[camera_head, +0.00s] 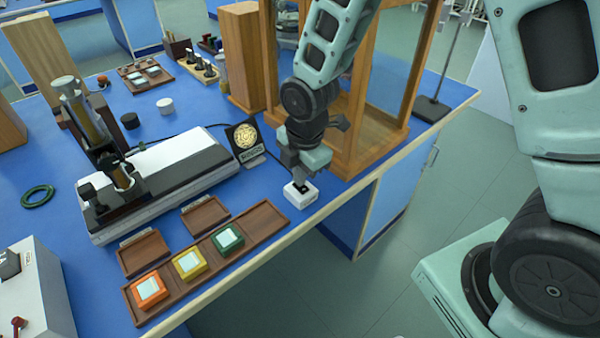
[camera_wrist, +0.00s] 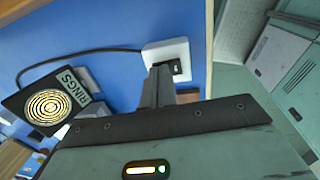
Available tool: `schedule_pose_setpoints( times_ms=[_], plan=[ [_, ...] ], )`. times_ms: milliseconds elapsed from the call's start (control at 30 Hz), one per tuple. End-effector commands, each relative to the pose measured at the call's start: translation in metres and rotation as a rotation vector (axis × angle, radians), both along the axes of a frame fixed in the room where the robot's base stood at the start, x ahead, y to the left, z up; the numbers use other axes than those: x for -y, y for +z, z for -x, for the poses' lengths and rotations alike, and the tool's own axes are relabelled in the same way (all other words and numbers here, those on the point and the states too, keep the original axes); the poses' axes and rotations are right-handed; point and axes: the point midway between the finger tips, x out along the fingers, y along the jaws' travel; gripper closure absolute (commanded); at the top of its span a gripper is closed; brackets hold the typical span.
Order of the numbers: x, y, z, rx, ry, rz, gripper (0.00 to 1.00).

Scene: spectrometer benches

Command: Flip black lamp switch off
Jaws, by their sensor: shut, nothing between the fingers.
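A small white switch box (camera_head: 299,200) with a black rocker sits near the front edge of the blue bench. It also shows in the wrist view as a white block (camera_wrist: 180,50), with a black cable leaving its left side. The black switch (camera_wrist: 176,66) is partly hidden by my fingers. My gripper (camera_head: 300,185) points down at the box, shut and empty. In the wrist view its fingertips (camera_wrist: 161,70) are right at the rocker; whether they touch it I cannot tell. The switch's position is not clear.
A dark card marked RINGS (camera_head: 245,142) stands just left of the box. A wood-framed glass case (camera_head: 352,150) stands close behind my gripper. A wooden tray (camera_head: 265,219) with coloured blocks lies at the front left. The bench edge is close by.

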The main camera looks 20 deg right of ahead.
Motion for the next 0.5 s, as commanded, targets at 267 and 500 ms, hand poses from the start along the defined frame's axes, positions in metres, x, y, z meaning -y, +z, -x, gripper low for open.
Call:
schedule_pose_setpoints(
  times_ms=[267,500],
  plan=[
    [-0.001,-0.004,-0.004,-0.115,-0.002,0.035,1.00],
    [-0.001,-0.013,-0.003,-0.144,0.000,0.046,1.00]
  ],
)
